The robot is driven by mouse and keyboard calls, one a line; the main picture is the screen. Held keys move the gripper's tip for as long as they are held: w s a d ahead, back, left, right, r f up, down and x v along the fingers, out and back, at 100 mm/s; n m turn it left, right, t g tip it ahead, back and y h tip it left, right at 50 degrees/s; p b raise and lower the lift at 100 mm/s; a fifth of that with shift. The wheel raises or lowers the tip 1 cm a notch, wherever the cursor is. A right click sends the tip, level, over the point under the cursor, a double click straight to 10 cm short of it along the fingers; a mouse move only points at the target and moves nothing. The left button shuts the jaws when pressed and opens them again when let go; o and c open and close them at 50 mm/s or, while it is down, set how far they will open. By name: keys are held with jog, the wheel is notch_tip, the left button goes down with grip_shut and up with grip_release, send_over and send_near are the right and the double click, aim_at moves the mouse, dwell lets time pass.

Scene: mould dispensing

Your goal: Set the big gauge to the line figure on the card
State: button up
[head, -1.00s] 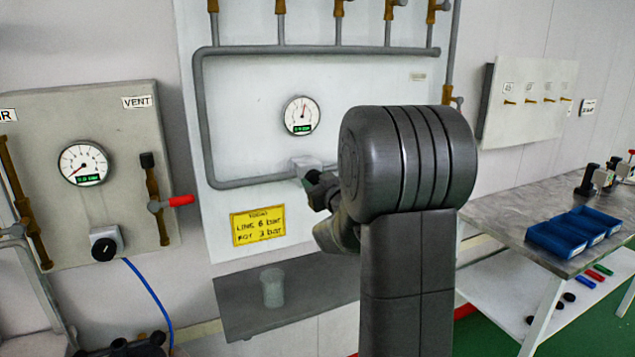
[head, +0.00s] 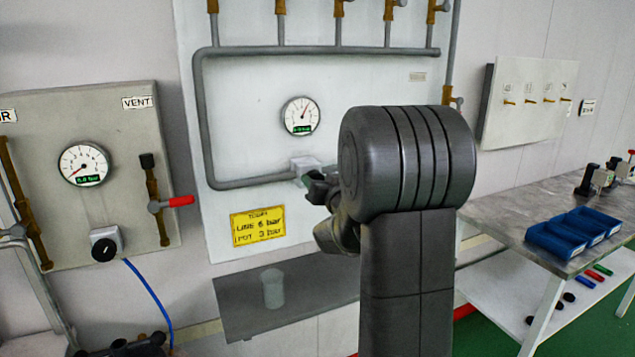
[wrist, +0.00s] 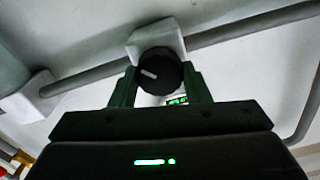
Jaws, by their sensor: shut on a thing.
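A round gauge (head: 300,116) is on the white board, its needle pointing up and to the right; its green readout is too small to read surely. Below it, a pale block (head: 305,165) sits on the grey pipe. In the wrist view its black round knob (wrist: 159,70) with a white mark is between my gripper's (wrist: 160,82) two fingers, which are shut on it. In the head view my gripper is at the block, partly hidden by my arm. The yellow card (head: 258,225) reads "LINE 6 bar" and "POT 3 bar".
A left panel holds another gauge (head: 84,164) reading about 0.0 bar, a black knob (head: 106,244) and a red-handled valve (head: 172,202). A clear cup (head: 272,288) stands on the grey shelf (head: 235,315). Blue bins (head: 565,235) are on the right bench.

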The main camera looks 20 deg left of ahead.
jog(key=shift+m, duration=1.2)
jog(key=o, duration=1)
jog(key=b+v, duration=0.1)
jog(key=v, duration=1.2)
jog(key=shift+s+d+b, duration=0.25)
jog(key=shift+d+b, duration=0.05)
jog(key=shift+b, duration=0.1)
